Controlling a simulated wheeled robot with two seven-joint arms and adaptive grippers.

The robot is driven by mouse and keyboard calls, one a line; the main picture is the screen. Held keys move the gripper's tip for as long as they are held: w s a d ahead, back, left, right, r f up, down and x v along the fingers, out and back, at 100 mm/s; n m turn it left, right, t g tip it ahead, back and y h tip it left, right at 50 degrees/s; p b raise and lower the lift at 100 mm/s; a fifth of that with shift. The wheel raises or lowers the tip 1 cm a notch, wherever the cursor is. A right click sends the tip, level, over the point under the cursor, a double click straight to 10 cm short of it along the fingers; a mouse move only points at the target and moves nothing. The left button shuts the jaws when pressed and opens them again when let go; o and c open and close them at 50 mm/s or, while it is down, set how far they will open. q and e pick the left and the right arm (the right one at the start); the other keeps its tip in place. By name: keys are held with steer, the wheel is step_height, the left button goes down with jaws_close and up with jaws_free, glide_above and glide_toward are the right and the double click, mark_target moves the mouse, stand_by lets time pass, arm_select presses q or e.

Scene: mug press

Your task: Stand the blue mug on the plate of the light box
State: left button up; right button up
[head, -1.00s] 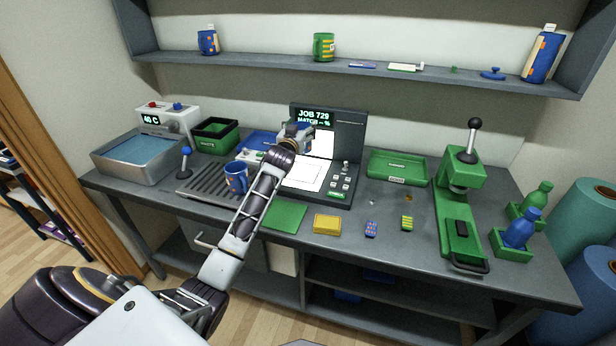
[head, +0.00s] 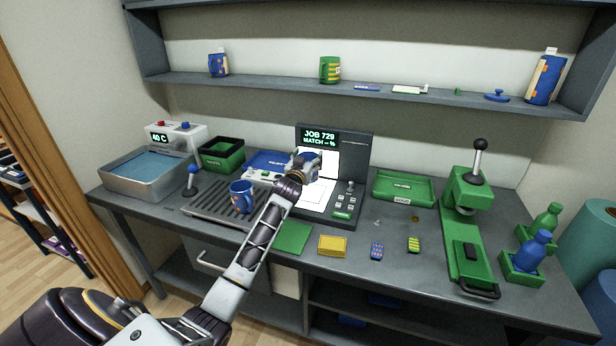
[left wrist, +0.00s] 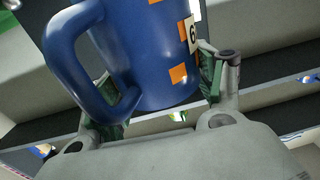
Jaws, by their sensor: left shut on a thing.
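My left gripper (head: 305,166) is shut on a blue mug (left wrist: 145,55) with orange squares and a tag reading 6. In the left wrist view the mug sits between the green-padded fingers, its handle toward the left. In the head view the gripper mostly hides the mug. They are above the dark light box (head: 345,165), whose screen reads JOB 729 and MATCH with no number. Its white plate (head: 312,200) shows below and in front of the gripper; I see no mug standing on it. My right gripper is not in view.
Another blue mug (head: 241,196) stands on the slatted rack (head: 205,205) left of the light box. A blue tray (head: 268,160) lies behind. A green press (head: 466,235) and green tray (head: 403,188) are to the right. A shelf (head: 300,84) runs above.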

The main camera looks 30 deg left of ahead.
arm_select(q)
step_height(320, 180, down, 2)
steer(key=shift+f, duration=0.15)
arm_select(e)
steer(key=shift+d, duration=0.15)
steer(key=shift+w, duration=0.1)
arm_select(q)
steer(key=shift+f, duration=1.9)
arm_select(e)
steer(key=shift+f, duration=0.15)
arm_select(q)
steer(key=shift+f, duration=0.15)
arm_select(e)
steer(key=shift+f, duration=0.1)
arm_select(q)
steer(key=o, duration=1.4)
steer(key=shift+c, duration=0.2)
steer(key=shift+o, duration=1.4)
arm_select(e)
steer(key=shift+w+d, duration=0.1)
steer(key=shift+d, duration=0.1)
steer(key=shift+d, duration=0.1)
